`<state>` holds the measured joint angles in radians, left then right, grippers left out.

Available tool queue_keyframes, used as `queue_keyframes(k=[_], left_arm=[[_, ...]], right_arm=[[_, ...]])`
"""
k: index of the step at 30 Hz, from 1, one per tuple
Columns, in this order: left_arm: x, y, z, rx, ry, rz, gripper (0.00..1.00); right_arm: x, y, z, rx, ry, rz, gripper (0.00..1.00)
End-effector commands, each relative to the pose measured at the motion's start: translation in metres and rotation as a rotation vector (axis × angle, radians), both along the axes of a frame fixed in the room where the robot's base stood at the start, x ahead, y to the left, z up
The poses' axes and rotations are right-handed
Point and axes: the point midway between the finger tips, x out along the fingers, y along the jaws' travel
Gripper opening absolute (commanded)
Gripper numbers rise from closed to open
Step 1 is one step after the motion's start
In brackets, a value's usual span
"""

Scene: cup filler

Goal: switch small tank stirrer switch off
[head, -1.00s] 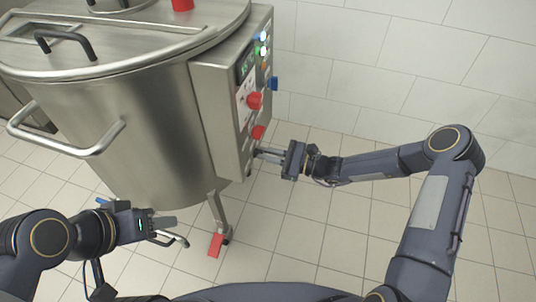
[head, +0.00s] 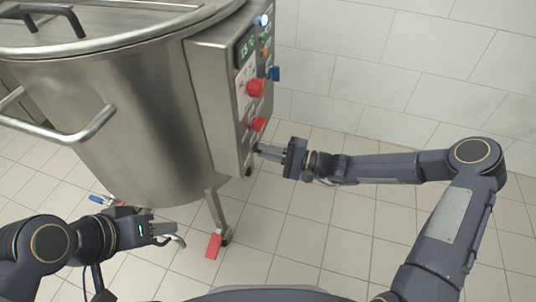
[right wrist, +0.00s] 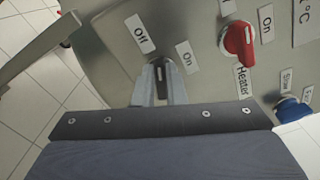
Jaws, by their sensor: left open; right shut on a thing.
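The small tank (head: 140,120) is a steel vessel with a control box (head: 215,100) on its right side. My right gripper (head: 258,150) reaches the low end of the box's front panel. In the right wrist view its fingers (right wrist: 160,88) are shut on a small black rotary switch (right wrist: 160,71). An "Off" label (right wrist: 140,33) is above left of this switch and an "On" label (right wrist: 187,57) to its right. The fingers partly hide the switch, and its name label does not show. My left gripper (head: 168,234) is open and empty, low beside the tank.
A red heater knob (right wrist: 238,40) and a blue knob (right wrist: 292,112) sit close to the black switch. A tank leg with a red foot piece (head: 214,245) stands below the box.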

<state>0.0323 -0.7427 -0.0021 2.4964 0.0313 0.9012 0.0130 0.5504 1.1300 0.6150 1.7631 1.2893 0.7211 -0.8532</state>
Motion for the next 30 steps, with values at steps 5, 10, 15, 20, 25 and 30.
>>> queue_keyframes(k=[5, 10, 15, 20, 25, 30], left_arm=[[0.000, 0.000, -0.017, 0.000, 0.000, 0.000, 0.42], [0.000, 0.000, -0.027, 0.000, 0.000, 0.000, 0.42], [0.000, 0.000, -0.034, 0.000, 0.000, 0.000, 0.42], [0.000, 0.000, -0.037, 0.000, 0.000, 0.000, 0.42], [0.000, 0.000, -0.038, 0.000, 0.000, 0.000, 0.42], [0.000, 0.000, -0.038, 0.000, 0.000, 0.000, 0.42]], right_arm=[[0.000, -0.001, -0.006, -0.046, -0.140, -0.002, 0.00], [-0.001, 0.000, -0.007, -0.081, -0.246, -0.001, 0.00], [-0.001, 0.000, -0.007, -0.106, -0.319, -0.001, 0.00], [0.000, 0.000, -0.006, -0.119, -0.358, -0.001, 0.00], [0.000, 0.000, -0.006, -0.124, -0.375, -0.001, 0.00], [0.000, 0.000, -0.005, -0.125, -0.378, -0.001, 0.00]])
